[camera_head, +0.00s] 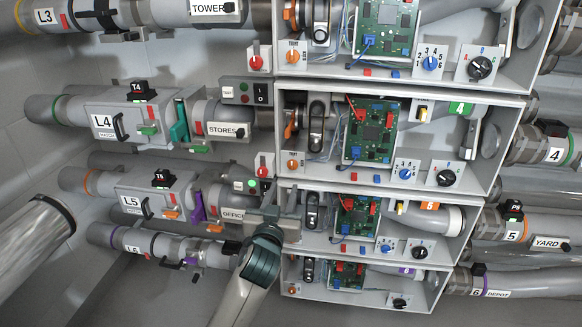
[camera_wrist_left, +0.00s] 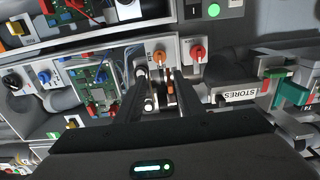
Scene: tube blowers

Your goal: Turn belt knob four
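The green-marked number four unit (camera_head: 460,108) is an open grey box in the head view, with a green circuit board (camera_head: 371,130). It has an orange knob (camera_head: 292,165), a blue numbered knob (camera_head: 405,173) and a black knob (camera_head: 446,178). I cannot read which is labelled belt. My left gripper (camera_head: 284,208) is in front of the number five unit in the head view. In the wrist view its fingers (camera_wrist_left: 160,84) are apart, with an orange knob (camera_wrist_left: 159,57) just beyond the tips and an orange part visible between them. No contact is visible. My right gripper is out of view.
A red knob (camera_head: 264,165) sits left of the orange one; it also shows in the left wrist view (camera_wrist_left: 197,50). The STORES pipe (camera_head: 225,129) and a purple-marked lower box (camera_head: 365,285) are close by. Box walls and pipes crowd the space.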

